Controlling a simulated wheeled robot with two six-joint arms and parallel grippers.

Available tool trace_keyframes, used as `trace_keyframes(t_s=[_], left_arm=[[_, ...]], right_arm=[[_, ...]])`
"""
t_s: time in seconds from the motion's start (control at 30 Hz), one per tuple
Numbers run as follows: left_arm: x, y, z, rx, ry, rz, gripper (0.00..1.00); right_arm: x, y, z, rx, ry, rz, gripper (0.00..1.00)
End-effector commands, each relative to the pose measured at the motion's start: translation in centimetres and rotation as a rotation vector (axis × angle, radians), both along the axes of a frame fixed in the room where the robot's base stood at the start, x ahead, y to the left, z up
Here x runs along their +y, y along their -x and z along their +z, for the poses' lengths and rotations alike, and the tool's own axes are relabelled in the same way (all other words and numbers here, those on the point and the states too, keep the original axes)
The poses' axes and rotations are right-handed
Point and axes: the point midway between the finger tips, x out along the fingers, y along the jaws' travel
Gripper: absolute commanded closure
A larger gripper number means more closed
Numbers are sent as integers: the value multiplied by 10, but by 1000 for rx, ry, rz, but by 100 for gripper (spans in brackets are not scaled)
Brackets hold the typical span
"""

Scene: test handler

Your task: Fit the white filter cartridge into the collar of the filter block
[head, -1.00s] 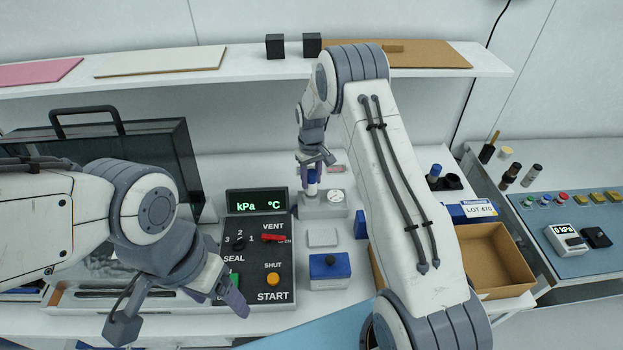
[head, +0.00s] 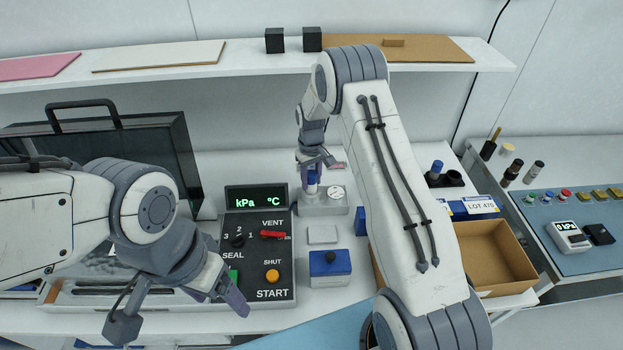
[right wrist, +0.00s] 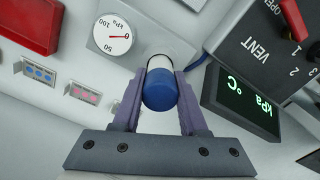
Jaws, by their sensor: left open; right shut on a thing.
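The white filter cartridge (head: 312,189) has a blue cap and stands over the left part of the grey filter block (head: 325,209), beside its round gauge. It also shows in the right wrist view (right wrist: 159,64), where the cap (right wrist: 161,93) is between my fingers. My right gripper (right wrist: 162,80) is shut on the cartridge at its cap; in the head view it is above the block. The collar is hidden, so I cannot tell how deep the cartridge sits. My left gripper (head: 222,293) is open and empty, in front of the control panel.
The black control panel (head: 258,262) stands left of the block. A blue-topped box (head: 330,268) and a small light block (head: 322,234) lie in front. Another blue-capped cylinder (head: 437,167) stands at right near black cups and a cardboard box (head: 495,255). A shelf (head: 240,75) runs behind.

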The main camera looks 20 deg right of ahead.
Motion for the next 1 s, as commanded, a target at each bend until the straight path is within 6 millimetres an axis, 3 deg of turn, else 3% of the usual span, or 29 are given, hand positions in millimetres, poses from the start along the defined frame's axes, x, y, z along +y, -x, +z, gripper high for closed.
trace_keyframes(t_s=[0.77, 0.8, 0.87, 1.0], left_arm=[[0, 0, -15, 0, 0, 0, 23], [0, 0, -14, 0, 0, 0, 23], [0, 0, -14, 0, 0, 0, 23], [0, 0, -14, 0, 0, 0, 23]], right_arm=[[0, 0, -21, 0, 0, 0, 100], [0, 0, -20, -1, 0, 0, 46], [0, 0, -19, 0, 0, 0, 23], [0, 0, -19, 0, 0, 0, 23]])
